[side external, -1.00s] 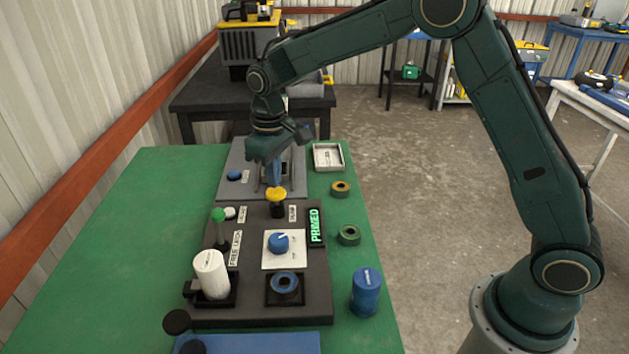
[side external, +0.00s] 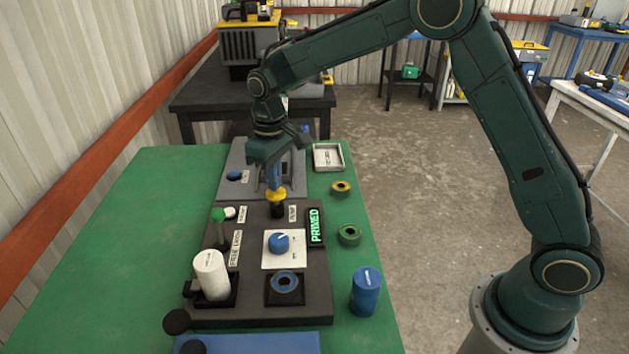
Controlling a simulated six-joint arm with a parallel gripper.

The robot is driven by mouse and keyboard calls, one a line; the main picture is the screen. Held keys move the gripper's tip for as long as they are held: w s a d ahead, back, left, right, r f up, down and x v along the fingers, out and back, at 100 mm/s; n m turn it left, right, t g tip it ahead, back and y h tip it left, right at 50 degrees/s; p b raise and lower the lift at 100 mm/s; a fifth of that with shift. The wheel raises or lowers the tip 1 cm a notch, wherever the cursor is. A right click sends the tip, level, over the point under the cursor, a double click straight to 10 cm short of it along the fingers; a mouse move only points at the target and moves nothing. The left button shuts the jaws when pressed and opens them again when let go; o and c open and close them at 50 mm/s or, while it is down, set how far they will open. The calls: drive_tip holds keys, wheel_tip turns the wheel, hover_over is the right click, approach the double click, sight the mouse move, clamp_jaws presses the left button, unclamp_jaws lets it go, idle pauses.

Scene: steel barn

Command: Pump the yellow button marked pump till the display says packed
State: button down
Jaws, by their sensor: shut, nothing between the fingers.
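The yellow button (side external: 276,195) stands on a black post near the far edge of the dark panel (side external: 205,315). My gripper (side external: 275,188) is shut and empty, pointing down, with its blue fingertips at the top of the yellow button; they appear to touch it. A small label (side external: 292,213) beside the post is too small to read. The display (side external: 316,227) on the panel's right side shows "PRIMED" in green letters.
On the panel are a blue knob (side external: 278,243), a green-topped lever (side external: 218,215), a white cylinder (side external: 211,274) and a blue ring (side external: 285,283) in a black holder. A blue can (side external: 366,292), a green ring (side external: 349,235) and a yellow ring (side external: 341,187) stand right of it. The table's left side is clear.

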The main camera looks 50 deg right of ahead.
drive_tip(key=shift+f, duration=1.1)
idle(0.5)
drive_tip(key=shift+r, duration=3.8)
